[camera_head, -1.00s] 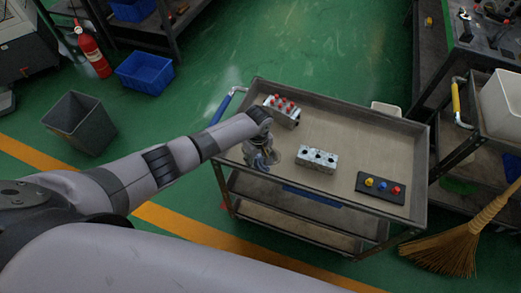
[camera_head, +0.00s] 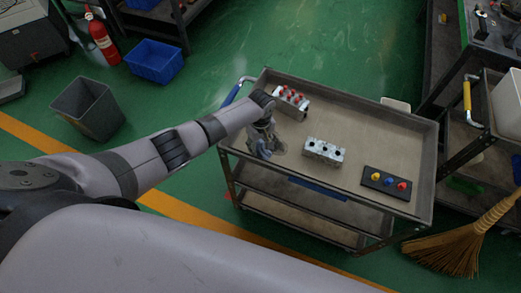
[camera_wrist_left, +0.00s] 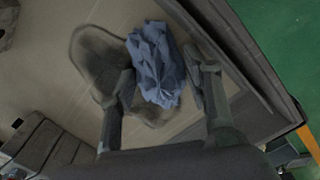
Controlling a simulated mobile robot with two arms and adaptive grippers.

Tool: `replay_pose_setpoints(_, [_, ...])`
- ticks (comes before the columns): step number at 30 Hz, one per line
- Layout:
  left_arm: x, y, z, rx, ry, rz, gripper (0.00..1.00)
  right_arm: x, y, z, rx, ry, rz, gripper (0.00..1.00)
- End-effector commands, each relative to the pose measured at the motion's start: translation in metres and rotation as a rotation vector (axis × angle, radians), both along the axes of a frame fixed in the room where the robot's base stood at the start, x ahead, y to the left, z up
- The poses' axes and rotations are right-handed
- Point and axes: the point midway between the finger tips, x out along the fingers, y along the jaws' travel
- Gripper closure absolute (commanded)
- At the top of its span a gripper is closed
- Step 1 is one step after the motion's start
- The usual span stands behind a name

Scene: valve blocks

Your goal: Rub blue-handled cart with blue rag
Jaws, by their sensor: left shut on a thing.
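The blue-handled cart (camera_head: 388,137) stands in the middle of the head view, its blue handle (camera_head: 231,95) at the upper left corner. My left gripper (camera_head: 263,151) is low over the cart's top tray at its left end. In the left wrist view my left gripper (camera_wrist_left: 163,85) is shut on the crumpled blue rag (camera_wrist_left: 155,62), which sits between its fingers. A dark, stain-like patch (camera_wrist_left: 94,52) lies on the tray around and beside the rag. I cannot tell how firmly the rag presses on the tray. My right gripper is not in view.
On the tray are a block with red knobs (camera_head: 291,98), a metal block with holes (camera_head: 323,151) and a black plate with yellow, blue and red knobs (camera_head: 386,183). The tray has a raised rim. A broom (camera_head: 458,243) and a yellow-handled cart (camera_head: 467,103) stand to the right.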

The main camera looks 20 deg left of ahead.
Motion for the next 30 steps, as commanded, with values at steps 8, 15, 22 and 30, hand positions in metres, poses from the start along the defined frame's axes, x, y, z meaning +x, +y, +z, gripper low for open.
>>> replay_pose_setpoints(8, [0.018, -0.002, -0.001, -0.003, -0.006, 0.0, 0.77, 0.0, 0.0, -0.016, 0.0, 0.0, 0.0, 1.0])
replay_pose_setpoints(15, [0.039, -0.004, -0.001, -0.006, -0.009, 0.0, 0.77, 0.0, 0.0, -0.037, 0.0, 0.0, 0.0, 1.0])
replay_pose_setpoints(22, [0.056, -0.005, 0.002, -0.006, -0.011, 0.0, 0.77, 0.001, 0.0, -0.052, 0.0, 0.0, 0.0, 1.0])
replay_pose_setpoints(30, [0.065, -0.005, 0.001, -0.006, -0.011, -0.001, 0.77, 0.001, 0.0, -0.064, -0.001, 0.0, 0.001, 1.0])
